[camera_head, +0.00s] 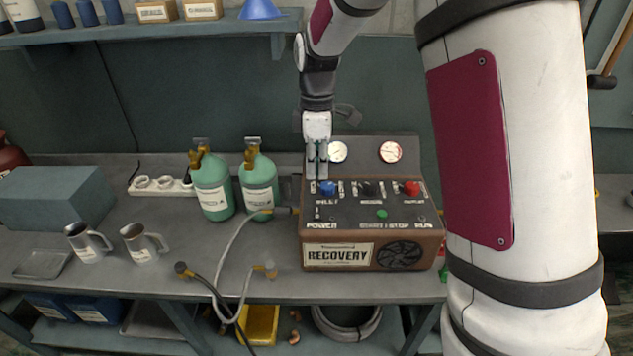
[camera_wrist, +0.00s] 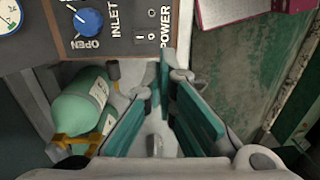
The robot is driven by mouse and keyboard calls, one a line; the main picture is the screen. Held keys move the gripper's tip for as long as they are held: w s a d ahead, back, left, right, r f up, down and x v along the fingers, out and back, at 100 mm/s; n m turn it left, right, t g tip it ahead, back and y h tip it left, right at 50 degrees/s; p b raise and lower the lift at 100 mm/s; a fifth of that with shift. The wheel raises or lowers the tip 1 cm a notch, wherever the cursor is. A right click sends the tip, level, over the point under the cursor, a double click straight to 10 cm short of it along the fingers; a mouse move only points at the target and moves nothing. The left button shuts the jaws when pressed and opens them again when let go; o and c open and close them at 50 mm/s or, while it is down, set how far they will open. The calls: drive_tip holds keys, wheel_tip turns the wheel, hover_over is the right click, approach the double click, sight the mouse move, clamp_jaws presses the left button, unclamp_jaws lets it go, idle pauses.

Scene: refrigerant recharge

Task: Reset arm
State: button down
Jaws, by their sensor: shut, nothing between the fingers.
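My gripper (camera_head: 317,178) points down over the left part of the brown recovery machine (camera_head: 338,257), near its blue inlet knob (camera_head: 327,188). The gripper is shut and holds nothing. In the wrist view its teal finger pads (camera_wrist: 165,100) show at the centre. There the machine's panel (camera_wrist: 112,50) fills the upper left, with the blue knob (camera_wrist: 88,22) and a power switch (camera_wrist: 145,38). The panel also has a red knob (camera_head: 411,188), a green button (camera_head: 382,214) and two gauges. I cannot tell how far the fingertips are from the panel.
Two green cylinders (camera_head: 213,188) (camera_head: 259,185) stand left of the machine. Hoses (camera_head: 230,285) hang over the bench's front edge. Two metal mugs (camera_head: 88,242) (camera_head: 143,243), a power strip (camera_head: 160,187) and a grey-blue block (camera_head: 55,197) are further left. A shelf (camera_head: 150,30) runs above.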

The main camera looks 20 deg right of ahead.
drive_tip(key=shift+s+r, duration=0.1)
drive_tip(key=shift+r, duration=0.55)
drive_tip(key=s+r+m+t, duration=0.3)
drive_tip(key=s+r+m, duration=0.4)
drive_tip(key=s+r, duration=0.5)
drive_tip(key=s+d+r+m+t, duration=0.1)
drive_tip(key=s+m+t, duration=0.2)
drive_tip(key=s+m, duration=0.4)
drive_tip(key=s, duration=0.7)
drive_tip(key=shift+r, duration=0.3)
drive_tip(key=shift+s+d, duration=0.1)
